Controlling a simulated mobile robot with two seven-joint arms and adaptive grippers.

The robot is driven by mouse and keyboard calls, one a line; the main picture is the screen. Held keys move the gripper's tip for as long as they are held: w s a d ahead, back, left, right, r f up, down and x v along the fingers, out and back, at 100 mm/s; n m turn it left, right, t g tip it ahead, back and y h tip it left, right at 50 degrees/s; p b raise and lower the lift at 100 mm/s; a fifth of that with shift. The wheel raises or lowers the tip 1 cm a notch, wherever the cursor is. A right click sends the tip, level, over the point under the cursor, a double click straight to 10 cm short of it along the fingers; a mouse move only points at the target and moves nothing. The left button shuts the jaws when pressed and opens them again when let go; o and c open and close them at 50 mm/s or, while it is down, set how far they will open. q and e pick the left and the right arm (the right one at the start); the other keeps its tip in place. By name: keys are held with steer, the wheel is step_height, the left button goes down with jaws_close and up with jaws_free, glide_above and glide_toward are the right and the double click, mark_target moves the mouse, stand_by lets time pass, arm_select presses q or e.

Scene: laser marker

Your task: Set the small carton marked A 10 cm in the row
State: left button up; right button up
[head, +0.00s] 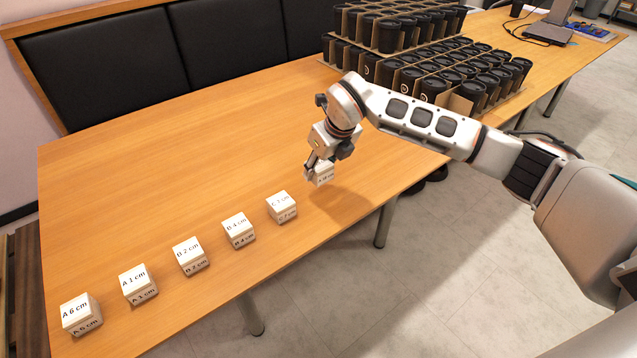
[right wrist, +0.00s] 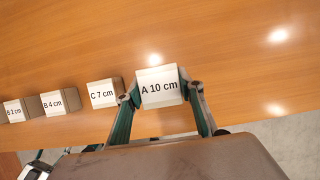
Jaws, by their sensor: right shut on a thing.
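The small white carton marked A 10 cm (right wrist: 159,87) is between the fingers of my right gripper (head: 315,163). In the head view the carton (head: 324,175) hangs at the fingertips, partly hidden by them, and appears a little above the table. My right gripper is shut on it; both fingers show in the right wrist view (right wrist: 160,100). The row on the table holds cartons marked A 6 cm (head: 80,315), A 1 cm (head: 138,284), B 2 cm (head: 190,256), B 4 cm (head: 238,230) and C 7 cm (head: 281,206). The held carton is beyond the C 7 cm end.
The wooden table (head: 180,150) is clear behind the row. Stacked cardboard trays of black cups (head: 430,60) stand at its far right part. A dark padded bench back (head: 110,65) runs along the far side. The near table edge lies close to the row.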

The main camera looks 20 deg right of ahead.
mark_target(319, 193)
steer(key=shift+f, duration=0.75)
step_height(319, 193, down, 4)
steer(key=shift+b, duration=0.3)
steer(key=shift+f, duration=0.1)
steer(key=shift+f, duration=0.15)
steer(key=o, duration=1.1)
